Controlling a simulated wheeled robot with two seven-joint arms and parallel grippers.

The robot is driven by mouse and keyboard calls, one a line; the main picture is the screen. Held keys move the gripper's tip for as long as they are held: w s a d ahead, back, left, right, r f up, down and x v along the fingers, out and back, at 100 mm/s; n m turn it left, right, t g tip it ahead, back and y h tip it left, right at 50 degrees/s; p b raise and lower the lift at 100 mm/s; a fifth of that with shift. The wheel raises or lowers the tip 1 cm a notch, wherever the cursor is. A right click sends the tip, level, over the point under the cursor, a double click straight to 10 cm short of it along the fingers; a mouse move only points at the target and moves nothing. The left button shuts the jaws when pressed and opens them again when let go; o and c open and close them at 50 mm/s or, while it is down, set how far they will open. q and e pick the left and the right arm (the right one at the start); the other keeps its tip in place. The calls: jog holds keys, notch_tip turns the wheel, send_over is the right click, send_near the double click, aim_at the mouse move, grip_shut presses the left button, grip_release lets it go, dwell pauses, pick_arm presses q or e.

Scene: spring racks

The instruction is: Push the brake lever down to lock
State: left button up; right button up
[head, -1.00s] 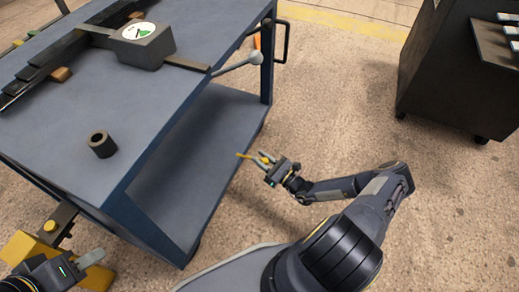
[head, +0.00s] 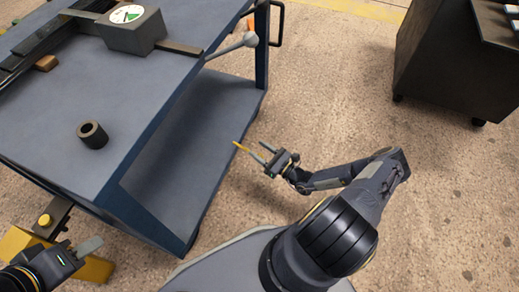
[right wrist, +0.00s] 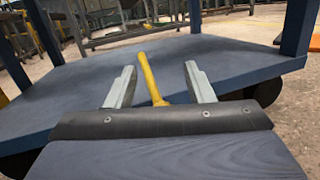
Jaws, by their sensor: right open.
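A yellow lever (head: 241,147), which I take for the brake lever, sticks out low at the near right side of the blue cart (head: 185,150). In the right wrist view the lever (right wrist: 150,78) slants up between my two fingers, its lower end close to the gripper body. My right gripper (head: 262,152) is open beside the cart's lower shelf, its fingers pointing at the cart. In the right wrist view the fingers (right wrist: 160,88) stand apart on either side of the lever; I see no clear contact. My left gripper (head: 88,246) is only partly seen at the lower left.
A box with a dial (head: 131,30) and a dark hollow cylinder (head: 92,135) are on top. A yellow block (head: 95,269) is near my left gripper. The floor at right is clear up to a dark cabinet (head: 450,65).

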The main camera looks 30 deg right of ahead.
jog(key=r+p+v, duration=0.1)
jog(key=v, duration=0.6)
jog(key=shift+f, duration=0.5)
jog(key=shift+s, duration=0.1)
